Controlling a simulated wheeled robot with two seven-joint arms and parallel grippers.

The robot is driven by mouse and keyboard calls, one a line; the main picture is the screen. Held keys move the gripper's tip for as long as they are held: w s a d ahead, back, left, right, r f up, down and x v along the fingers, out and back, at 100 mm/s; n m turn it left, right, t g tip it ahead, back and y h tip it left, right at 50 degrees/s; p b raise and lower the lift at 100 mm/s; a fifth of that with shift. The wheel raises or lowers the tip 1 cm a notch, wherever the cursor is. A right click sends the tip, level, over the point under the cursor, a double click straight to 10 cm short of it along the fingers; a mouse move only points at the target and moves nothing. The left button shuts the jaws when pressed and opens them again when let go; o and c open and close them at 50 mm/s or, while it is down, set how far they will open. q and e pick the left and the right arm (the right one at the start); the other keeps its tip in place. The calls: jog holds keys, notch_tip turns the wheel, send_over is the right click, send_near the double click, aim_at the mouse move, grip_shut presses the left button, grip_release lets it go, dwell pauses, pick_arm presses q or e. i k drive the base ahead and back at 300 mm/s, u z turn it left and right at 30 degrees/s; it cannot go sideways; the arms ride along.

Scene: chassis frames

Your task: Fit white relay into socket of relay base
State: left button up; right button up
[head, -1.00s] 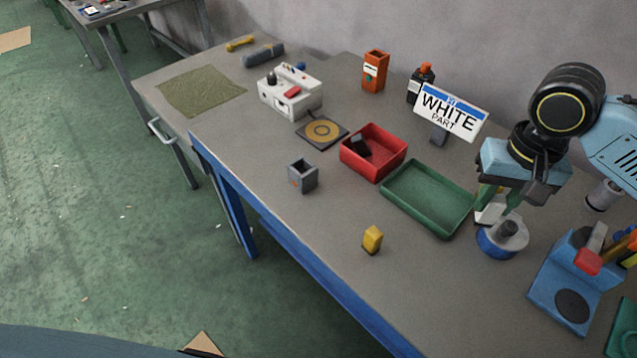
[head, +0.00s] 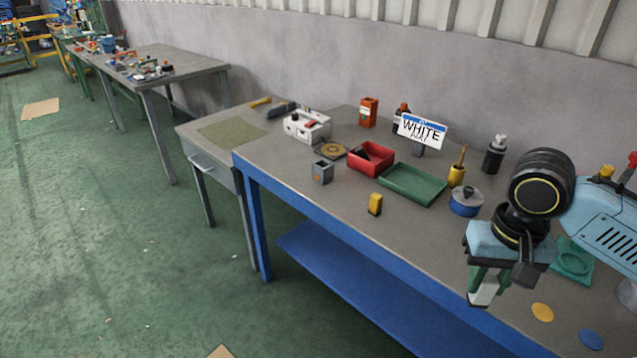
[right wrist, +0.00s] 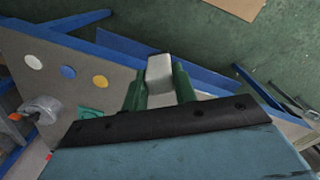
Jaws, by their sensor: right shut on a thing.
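My right gripper (head: 487,278) is shut on the white relay (head: 484,292), a small white block that sticks out below the green fingers. It hangs near the front edge of the workbench, at the lower right of the head view. In the right wrist view the white relay (right wrist: 160,70) sits between the two fingers (right wrist: 159,88), with the floor and the blue bench frame behind it. A grey, open-topped square block (head: 322,172), which looks like the relay base, stands upright on the bench, well to the left of the gripper. My left gripper is not in view.
A yellow block (head: 375,204) stands near the front edge. Behind it are a green tray (head: 413,196), a red bin (head: 371,170), a blue pot (head: 465,208) and a "WHITE" sign (head: 422,131). A white box (head: 307,132) is farther left. The bench between gripper and yellow block is clear.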

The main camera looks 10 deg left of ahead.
aim_at(321, 170)
jog(key=u, duration=0.7)
jog(key=i, duration=0.7)
jog(key=u, duration=0.5)
jog(key=i, duration=1)
jog(key=z, duration=0.95)
jog(key=i, duration=0.3)
jog(key=z, duration=0.25)
